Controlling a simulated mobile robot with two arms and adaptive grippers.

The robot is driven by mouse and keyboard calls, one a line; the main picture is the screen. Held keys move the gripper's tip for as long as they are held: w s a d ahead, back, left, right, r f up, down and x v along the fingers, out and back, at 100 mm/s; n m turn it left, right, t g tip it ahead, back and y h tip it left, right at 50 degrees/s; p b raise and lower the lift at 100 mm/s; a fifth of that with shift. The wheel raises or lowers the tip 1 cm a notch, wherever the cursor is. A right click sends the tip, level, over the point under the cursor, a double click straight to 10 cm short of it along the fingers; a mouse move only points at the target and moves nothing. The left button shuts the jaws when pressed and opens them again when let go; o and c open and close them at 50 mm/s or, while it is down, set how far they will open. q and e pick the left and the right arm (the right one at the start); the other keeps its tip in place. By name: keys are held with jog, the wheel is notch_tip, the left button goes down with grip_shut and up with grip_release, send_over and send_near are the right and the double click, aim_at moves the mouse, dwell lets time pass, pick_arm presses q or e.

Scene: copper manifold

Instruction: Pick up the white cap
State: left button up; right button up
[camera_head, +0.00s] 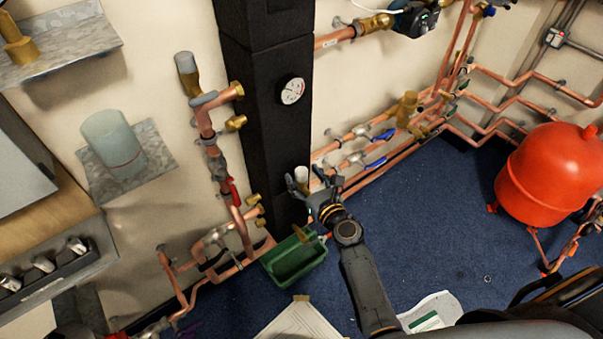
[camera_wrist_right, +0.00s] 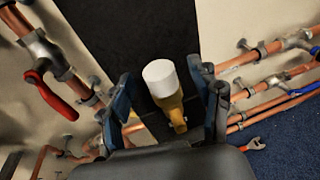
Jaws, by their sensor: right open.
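The white cap (camera_head: 301,174) sits on top of a brass fitting in front of the black column. In the right wrist view the white cap (camera_wrist_right: 158,74) is in the middle of the picture, on the brass fitting (camera_wrist_right: 172,108). My right gripper (camera_head: 310,183) is open. In the right wrist view its fingers (camera_wrist_right: 165,88) stand on either side of the cap and fitting, with visible gaps to both. In the head view the gripper hides the lower part of the fitting. My left gripper is not in view.
Copper pipes with a red-handled valve (camera_wrist_right: 42,92) run left of the column, and pipes with blue-handled valves (camera_head: 384,134) run right. A green bin (camera_head: 294,262) stands below the gripper. A red tank (camera_head: 548,177) is at the right.

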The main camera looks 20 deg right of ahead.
jog(key=shift+x, duration=1.05)
jog(key=shift+s, duration=0.1)
jog(key=shift+c, duration=0.2)
jog(key=c, duration=0.9)
